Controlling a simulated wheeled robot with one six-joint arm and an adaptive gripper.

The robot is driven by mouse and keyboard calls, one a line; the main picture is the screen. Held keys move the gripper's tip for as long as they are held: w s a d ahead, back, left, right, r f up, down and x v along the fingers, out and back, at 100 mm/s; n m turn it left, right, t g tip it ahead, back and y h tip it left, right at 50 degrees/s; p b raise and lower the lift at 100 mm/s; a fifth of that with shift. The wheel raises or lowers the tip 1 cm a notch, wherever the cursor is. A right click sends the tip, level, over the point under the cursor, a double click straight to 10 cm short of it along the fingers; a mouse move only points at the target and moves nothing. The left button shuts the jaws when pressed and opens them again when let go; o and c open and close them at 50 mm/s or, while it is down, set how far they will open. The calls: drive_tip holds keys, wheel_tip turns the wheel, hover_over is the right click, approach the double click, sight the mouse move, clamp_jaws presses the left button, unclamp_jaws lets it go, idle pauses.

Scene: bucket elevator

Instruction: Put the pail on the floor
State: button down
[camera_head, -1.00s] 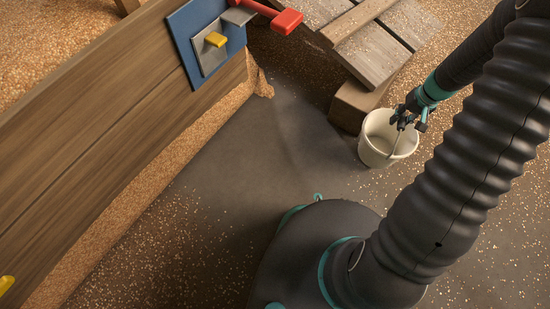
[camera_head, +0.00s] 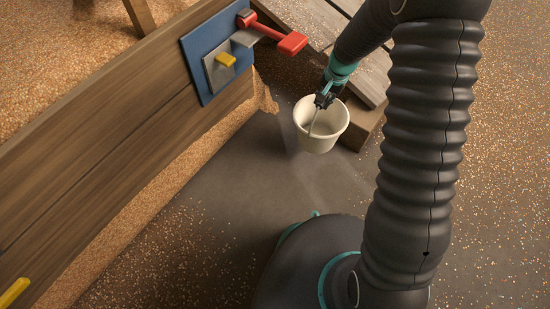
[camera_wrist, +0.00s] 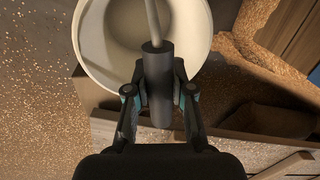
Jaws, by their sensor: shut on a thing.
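The white pail (camera_head: 318,140) hangs upright from my gripper (camera_head: 325,97) in the head view, in front of a wooden block. It looks empty inside. It seems to be above the dark floor (camera_head: 215,185), though its exact height is hard to tell. In the wrist view the pail (camera_wrist: 90,40) fills the top middle. There my gripper (camera_wrist: 160,95) is shut on the dark grip of the pail's handle (camera_wrist: 160,75). The pail's underside is hidden.
A wooden plank wall (camera_head: 95,120) with grain piled along its foot stands at the left. It carries a blue plate (camera_head: 200,75) with a yellow knob and a red lever (camera_head: 290,43). A slatted wooden ramp (camera_head: 310,20) on a block (camera_head: 362,125) is behind the pail. Open floor lies left of my base.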

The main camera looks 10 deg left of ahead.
drive_tip(key=a+m, duration=0.2)
drive_tip(key=a, duration=0.5)
drive_tip(key=s+a+f+b, duration=0.1)
drive_tip(key=s+a+f, duration=0.6)
drive_tip(key=f, duration=0.3)
drive_tip(key=shift+s+a, duration=0.4)
drive_tip(key=shift+a, duration=0.05)
drive_tip(key=shift+f, duration=0.1)
drive_tip(key=shift+f, duration=0.1)
drive_tip(key=c, duration=1)
unclamp_jaws()
wheel_tip(320, 180, up, 12)
drive_tip(key=s+d+p, duration=0.1)
drive_tip(key=d, duration=0.1)
drive_tip(key=shift+p, duration=0.4)
